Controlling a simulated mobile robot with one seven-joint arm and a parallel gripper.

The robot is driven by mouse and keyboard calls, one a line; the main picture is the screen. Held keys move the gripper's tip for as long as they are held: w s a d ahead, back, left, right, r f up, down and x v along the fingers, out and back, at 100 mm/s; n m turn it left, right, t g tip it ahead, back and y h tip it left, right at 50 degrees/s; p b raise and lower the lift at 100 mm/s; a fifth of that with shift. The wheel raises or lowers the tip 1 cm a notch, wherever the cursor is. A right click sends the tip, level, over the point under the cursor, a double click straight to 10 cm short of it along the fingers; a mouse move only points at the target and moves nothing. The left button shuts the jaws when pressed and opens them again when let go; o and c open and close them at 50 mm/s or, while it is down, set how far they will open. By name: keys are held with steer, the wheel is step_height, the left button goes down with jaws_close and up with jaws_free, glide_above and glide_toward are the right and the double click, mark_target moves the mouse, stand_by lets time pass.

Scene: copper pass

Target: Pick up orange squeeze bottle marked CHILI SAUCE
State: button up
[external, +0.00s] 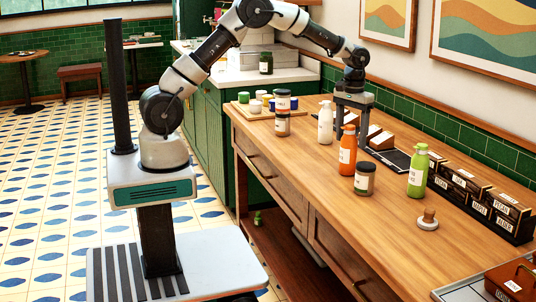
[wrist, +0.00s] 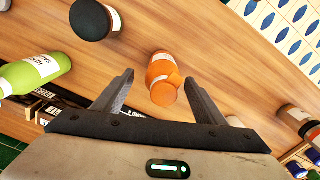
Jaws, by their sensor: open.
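The orange squeeze bottle (external: 347,151) stands upright on the wooden counter, with a white label whose text is too small to read. In the wrist view the orange bottle (wrist: 162,75) lies ahead, between the lines of the two fingers. My gripper (external: 352,131) is open and points down above the counter, just behind and above the bottle. In the wrist view the fingers of my gripper (wrist: 160,88) are spread apart with the bottle's cap end near the gap. I cannot tell whether either finger touches it.
Close by stand a dark-lidded jar (external: 364,180), a green bottle (external: 417,172) and a white bottle (external: 325,124). Stacked jars (external: 283,112) are farther left. Labelled dark boxes (external: 478,195) line the wall side. The front of the counter (external: 310,190) is clear.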

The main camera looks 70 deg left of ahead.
mark_target(349, 151)
steer(key=f, duration=0.5)
steer(key=shift+s+a+f, duration=0.2)
steer(key=shift+f, duration=0.1)
